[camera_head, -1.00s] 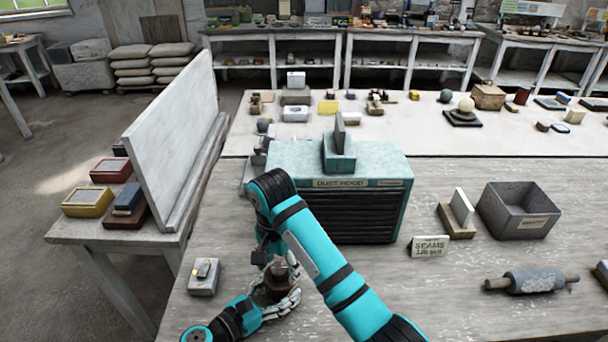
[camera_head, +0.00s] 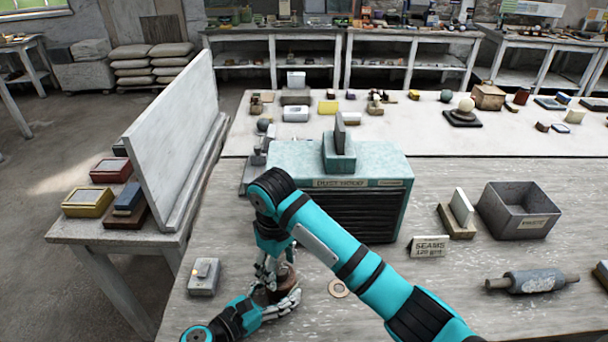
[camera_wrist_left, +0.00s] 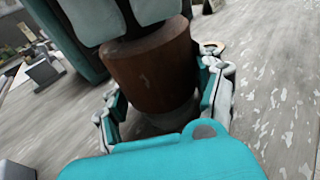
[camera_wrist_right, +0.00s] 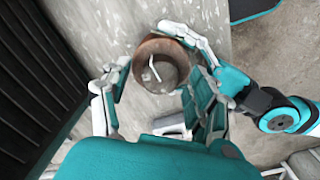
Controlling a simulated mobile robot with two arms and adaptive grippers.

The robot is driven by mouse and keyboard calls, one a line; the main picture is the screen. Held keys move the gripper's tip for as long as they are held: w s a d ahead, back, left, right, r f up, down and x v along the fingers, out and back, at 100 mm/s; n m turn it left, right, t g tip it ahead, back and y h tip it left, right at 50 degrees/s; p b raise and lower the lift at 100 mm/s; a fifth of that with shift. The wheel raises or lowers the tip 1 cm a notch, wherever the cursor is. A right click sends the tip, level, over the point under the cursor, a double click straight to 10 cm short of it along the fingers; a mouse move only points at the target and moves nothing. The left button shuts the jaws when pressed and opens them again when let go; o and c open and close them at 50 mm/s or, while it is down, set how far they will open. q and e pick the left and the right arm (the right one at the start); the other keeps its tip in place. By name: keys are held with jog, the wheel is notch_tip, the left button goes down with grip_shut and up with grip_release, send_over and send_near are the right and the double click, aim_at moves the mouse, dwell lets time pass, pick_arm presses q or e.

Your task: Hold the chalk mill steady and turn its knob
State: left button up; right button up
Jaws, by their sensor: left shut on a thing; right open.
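The chalk mill (camera_head: 287,282), a brown cylinder, stands upright on the near left of the bench. Its brown side fills the middle of the left wrist view (camera_wrist_left: 153,75). My left gripper (camera_head: 278,300) is shut around its lower body. My right gripper (camera_head: 271,272) points down over its top and is open. In the right wrist view, the grey top of the mill (camera_wrist_right: 165,75) carries a thin pale bar on the knob area (camera_wrist_right: 153,68), between and beyond my right fingers (camera_wrist_right: 155,100). Contact between my right fingers and the knob cannot be told.
The teal dust hood (camera_head: 375,170) stands close behind my right arm. A sign (camera_head: 430,247), grey bin (camera_head: 519,211) and roller (camera_head: 533,281) are farther right.

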aim_at(279, 268)
jog(key=n, duration=1.3)
jog(key=shift+n, duration=0.3)
jog(key=n, duration=1.4)
notch_tip(279, 268, up, 12)
jog(key=w+d+r+m+t, duration=0.1)
jog(key=w+d+r+m, duration=0.1)
jog(key=w, duration=0.3)
jog(key=w+d+r+m+t+y, duration=0.1)
jog(key=w+d+r+m+t, duration=0.1)
jog(key=w+d+m, duration=0.1)
jog(key=shift+w+d+r+m, duration=0.3)
jog(key=shift+w+m, duration=0.2)
jog(key=shift+w, duration=0.65)
jog(key=shift+a, duration=0.1)
